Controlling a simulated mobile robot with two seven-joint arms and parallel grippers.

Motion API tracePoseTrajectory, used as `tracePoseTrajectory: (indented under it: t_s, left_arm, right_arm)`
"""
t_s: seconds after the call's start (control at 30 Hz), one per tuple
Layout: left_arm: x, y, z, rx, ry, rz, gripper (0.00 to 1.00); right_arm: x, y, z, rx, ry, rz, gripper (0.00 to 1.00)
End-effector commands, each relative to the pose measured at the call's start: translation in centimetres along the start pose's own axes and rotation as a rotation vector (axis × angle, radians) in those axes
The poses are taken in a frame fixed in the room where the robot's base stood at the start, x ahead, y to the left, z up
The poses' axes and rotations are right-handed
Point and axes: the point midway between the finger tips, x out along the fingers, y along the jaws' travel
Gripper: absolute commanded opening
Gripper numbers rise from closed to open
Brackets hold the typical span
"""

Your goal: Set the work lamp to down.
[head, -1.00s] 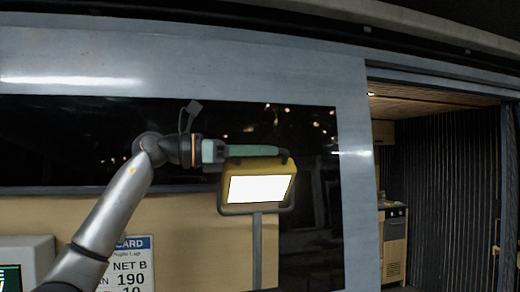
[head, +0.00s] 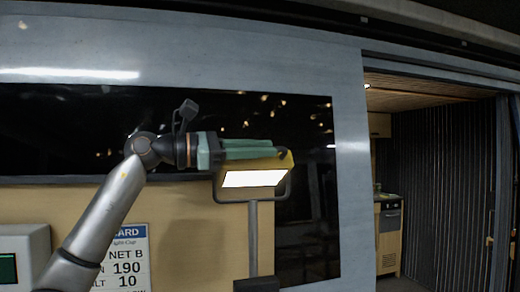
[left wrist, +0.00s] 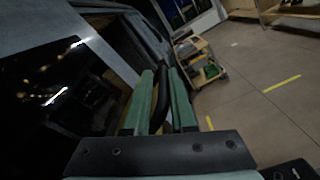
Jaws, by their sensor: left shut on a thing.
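The work lamp (head: 253,179) is yellow with a lit white face and stands on a grey post in front of the van's dark window. Its face is tilted downward and shows as a narrow bright strip in the head view. My left gripper (head: 262,148) comes in from the left, level, along the lamp's top. In the left wrist view, its two green fingers (left wrist: 161,103) are shut on the lamp's black handle (left wrist: 160,100), which runs between them. My right gripper is in neither view.
A card sign (head: 124,262) hangs on the tan panel at lower left, beside a grey box with a screen (head: 22,255). An open doorway at right shows a small cabinet (head: 389,235). The wrist view shows a cart (left wrist: 198,62) on open floor.

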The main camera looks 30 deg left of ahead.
Motion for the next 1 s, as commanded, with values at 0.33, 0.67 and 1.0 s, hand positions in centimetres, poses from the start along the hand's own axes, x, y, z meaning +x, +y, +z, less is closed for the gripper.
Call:
tracePoseTrajectory:
  t_s: [0.33, 0.67, 1.0]
  left_arm:
    - [0.4, -0.6, -1.0, -0.007, 0.023, -0.021, 0.44]
    - [0.3, -0.4, -0.7, -0.006, 0.017, -0.015, 0.45]
    - [-3.2, -0.3, -0.7, -0.003, 0.015, -0.008, 0.45]
  right_arm:
    - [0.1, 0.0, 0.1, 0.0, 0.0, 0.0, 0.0]
    - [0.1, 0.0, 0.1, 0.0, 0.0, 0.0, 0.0]
    - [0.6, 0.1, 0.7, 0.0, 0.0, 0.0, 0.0]
